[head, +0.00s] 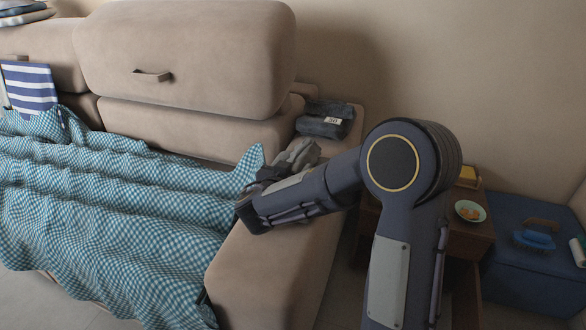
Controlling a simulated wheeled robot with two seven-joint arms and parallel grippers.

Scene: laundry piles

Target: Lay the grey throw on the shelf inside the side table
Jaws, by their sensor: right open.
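A light grey crumpled cloth (297,156), which looks like the grey throw, lies on the sofa's right armrest, partly hidden behind my right gripper. My right gripper (250,212) is over the armrest beside the cloth. Its jaws are open; whether they touch the cloth cannot be told. The brown wooden side table (478,238) stands right of the sofa, largely covered by my right arm. Its inner shelf cannot be made out clearly. My left gripper is not in view.
A dark grey folded item with a white label (325,119) lies farther back on the armrest. A blue checked blanket (110,215) covers the sofa seat. A bowl (470,211) and a yellow item (468,176) stand on the side table. A blue box (535,275) is right of it.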

